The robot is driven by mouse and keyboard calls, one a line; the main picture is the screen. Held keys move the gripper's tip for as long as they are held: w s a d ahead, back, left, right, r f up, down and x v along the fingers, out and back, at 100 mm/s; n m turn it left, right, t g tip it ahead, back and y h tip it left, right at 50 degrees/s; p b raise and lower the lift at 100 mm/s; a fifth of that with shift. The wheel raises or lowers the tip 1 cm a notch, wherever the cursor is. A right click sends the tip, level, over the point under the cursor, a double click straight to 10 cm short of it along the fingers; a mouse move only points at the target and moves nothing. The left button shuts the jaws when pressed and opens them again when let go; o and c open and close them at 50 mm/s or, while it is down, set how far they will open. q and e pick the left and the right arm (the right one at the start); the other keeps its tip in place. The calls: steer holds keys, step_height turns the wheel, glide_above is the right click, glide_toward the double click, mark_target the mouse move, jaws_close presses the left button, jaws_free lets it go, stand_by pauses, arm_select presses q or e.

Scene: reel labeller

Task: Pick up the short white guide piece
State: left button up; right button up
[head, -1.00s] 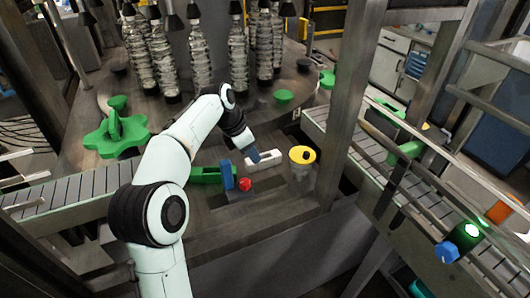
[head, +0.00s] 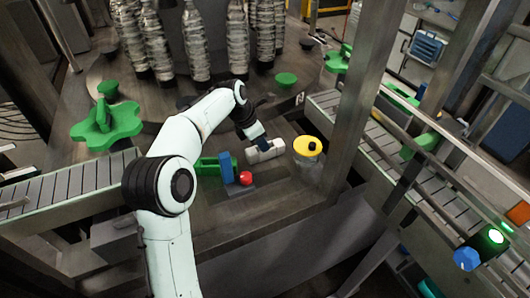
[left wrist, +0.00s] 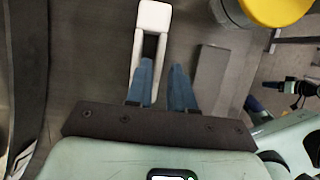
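The short white guide piece (head: 272,154) lies on the dark machine deck, between the green block and the yellow-topped post. In the left wrist view it is a white bar (left wrist: 152,17) with a dark slot, running up the picture. My left gripper (head: 262,143) is at the piece in the head view. In the left wrist view its two blue fingers (left wrist: 164,75) stand apart. The left finger overlaps the near, slotted end of the piece, and the right finger is to the right of it. I cannot tell whether they touch it.
A yellow-capped post (head: 307,146) stands close to the right of the piece. A blue block (head: 226,168), a red knob (head: 245,178) and a green block (head: 206,164) are to its left. Conveyors (head: 60,190) lie on both sides, and bottles (head: 195,45) stand behind.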

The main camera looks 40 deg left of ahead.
arm_select(q)
steer(key=shift+x, duration=2.8)
steer(key=shift+r, duration=0.1)
jaws_close()
